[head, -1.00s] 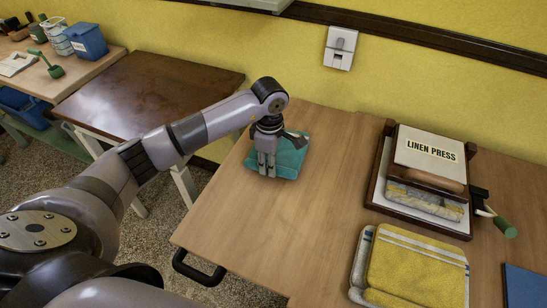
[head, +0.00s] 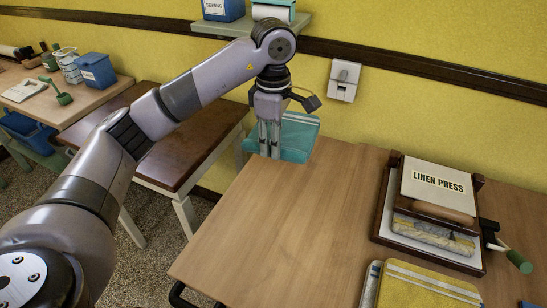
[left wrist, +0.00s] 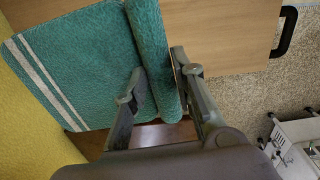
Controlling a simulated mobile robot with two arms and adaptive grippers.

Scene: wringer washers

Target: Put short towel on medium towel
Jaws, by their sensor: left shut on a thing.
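A folded teal towel (head: 299,135) with pale stripes hangs from my left gripper (head: 269,152), above the back left part of the wooden table. The left gripper is shut on it, fingers pointing down. In the left wrist view the teal towel (left wrist: 85,65) is pinched at a rolled fold between the fingers (left wrist: 158,80). A folded yellow towel (head: 425,292) with a pale striped border lies at the front right of the table, cut by the frame edge. A grey-white edge (head: 370,284) shows beside its left side. My right gripper is out of view.
A linen press (head: 437,180) with a green-handled crank (head: 518,261) stands behind the yellow towel. The wooden table (head: 290,220) is bare between the teal towel and the press. A wall shelf (head: 300,24) is above the left arm.

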